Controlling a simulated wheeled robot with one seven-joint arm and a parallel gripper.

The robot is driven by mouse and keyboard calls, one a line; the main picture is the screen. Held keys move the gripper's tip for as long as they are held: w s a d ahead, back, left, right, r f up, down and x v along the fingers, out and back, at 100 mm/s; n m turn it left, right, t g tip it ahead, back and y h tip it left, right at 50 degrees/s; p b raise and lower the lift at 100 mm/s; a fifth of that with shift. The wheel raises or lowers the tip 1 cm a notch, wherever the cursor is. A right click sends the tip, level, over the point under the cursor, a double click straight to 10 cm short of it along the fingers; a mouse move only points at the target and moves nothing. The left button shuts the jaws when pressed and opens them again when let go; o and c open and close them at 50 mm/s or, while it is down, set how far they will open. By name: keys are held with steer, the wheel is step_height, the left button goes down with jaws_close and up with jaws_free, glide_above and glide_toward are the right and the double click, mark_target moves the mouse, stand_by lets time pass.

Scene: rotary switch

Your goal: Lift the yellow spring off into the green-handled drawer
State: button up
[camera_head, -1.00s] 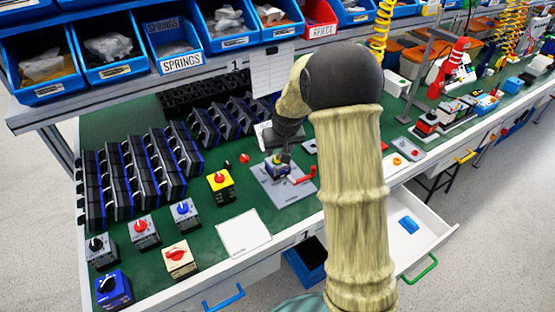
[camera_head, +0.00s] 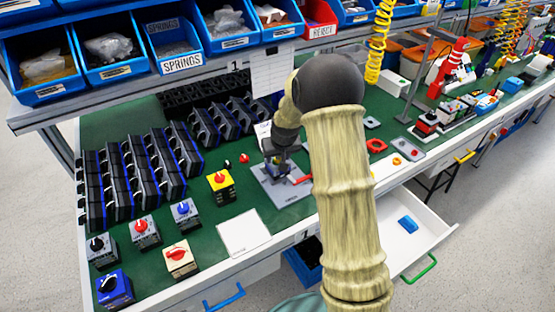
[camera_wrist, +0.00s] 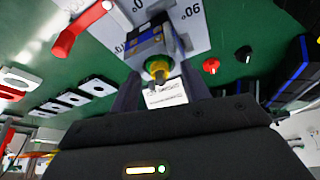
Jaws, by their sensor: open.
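The yellow spring (camera_wrist: 158,66) shows in the wrist view as a yellow ring on a grey-and-blue switch body (camera_wrist: 147,46), with a dark shaft through it. My gripper (camera_wrist: 162,88) is open, with one dark finger on each side of the spring; I cannot tell whether they touch it. In the head view my gripper (camera_head: 276,158) is low over the grey plate (camera_head: 283,194) and mostly hides the switch and spring. The green-handled drawer (camera_head: 424,238) is pulled open at the right, with a blue block (camera_head: 408,224) inside.
A red lever (camera_wrist: 82,29) is close beside the switch. Finished-looking switches with yellow (camera_head: 220,184), blue and red parts stand to the left. A white sheet (camera_head: 243,233) lies in front. Racks of dark parts fill the left back, with blue bins above.

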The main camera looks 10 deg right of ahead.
steer(key=shift+c, duration=0.5)
jaws_close()
step_height(320, 180, up, 10)
stand_by(0.4)
stand_by(0.4)
step_height(320, 180, up, 9)
steer(key=p, duration=0.7)
glide_above(278, 160)
steer(key=shift+d+f, duration=0.1)
steer(key=shift+f, duration=0.1)
stand_by(0.9)
